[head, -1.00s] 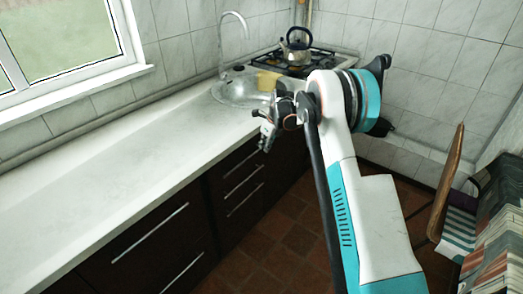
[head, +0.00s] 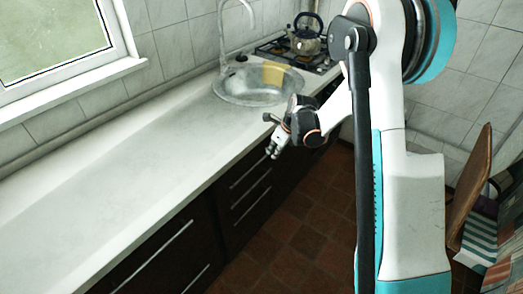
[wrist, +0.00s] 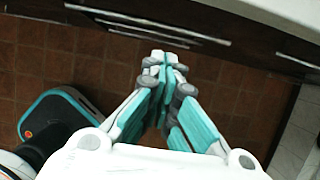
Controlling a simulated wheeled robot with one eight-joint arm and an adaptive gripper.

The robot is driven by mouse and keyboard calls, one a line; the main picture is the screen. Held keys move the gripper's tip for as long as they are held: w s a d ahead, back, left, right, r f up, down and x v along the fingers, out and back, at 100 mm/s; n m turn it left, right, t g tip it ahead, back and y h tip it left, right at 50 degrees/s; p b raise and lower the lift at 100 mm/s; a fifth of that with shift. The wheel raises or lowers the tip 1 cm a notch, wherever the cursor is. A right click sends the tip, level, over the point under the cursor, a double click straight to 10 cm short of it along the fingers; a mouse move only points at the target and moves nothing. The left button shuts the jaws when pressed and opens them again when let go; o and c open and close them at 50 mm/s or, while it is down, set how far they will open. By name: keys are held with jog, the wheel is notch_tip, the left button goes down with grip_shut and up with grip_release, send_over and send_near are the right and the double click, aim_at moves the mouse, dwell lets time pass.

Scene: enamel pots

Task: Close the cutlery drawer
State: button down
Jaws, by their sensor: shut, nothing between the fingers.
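A stack of dark drawers (head: 240,198) with long metal handles is below the white counter. I cannot tell which one is the cutlery drawer, and none clearly sticks out. Drawer handles (wrist: 150,22) also cross the top of the wrist view. My gripper (head: 272,153) is in front of the upper part of the drawer stack, near the counter's front edge. In the wrist view my gripper (wrist: 165,60) has its fingertips together with nothing between them, just short of the handles in the picture. I cannot tell whether it touches a drawer front.
The white counter (head: 110,180) runs along the left wall, with a round sink (head: 245,92) and a kettle (head: 306,38) on the hob beyond. A wooden chair (head: 468,190) stands at the right. The brown tiled floor (head: 300,225) in front of the drawers is clear.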

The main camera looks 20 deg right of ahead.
aim_at(251, 159)
jog(key=w+a+f+b, duration=0.1)
jog(key=f, duration=0.2)
jog(key=w+a+f+b, duration=0.1)
jog(key=w+f+b, duration=0.1)
jog(key=f, duration=0.1)
jog(key=w+a+f+b, duration=0.1)
jog(key=w+a+f, duration=0.1)
jog(key=f, duration=0.1)
jog(key=shift+w+b, duration=0.2)
jog(key=shift+b, duration=0.1)
jog(key=shift+w+a+r, duration=0.1)
jog(key=shift+w+a, duration=0.1)
jog(key=shift+w, duration=0.2)
jog(key=shift+w+a+r, duration=0.2)
jog(key=shift+w+a, duration=0.5)
jog(key=shift+w, duration=0.3)
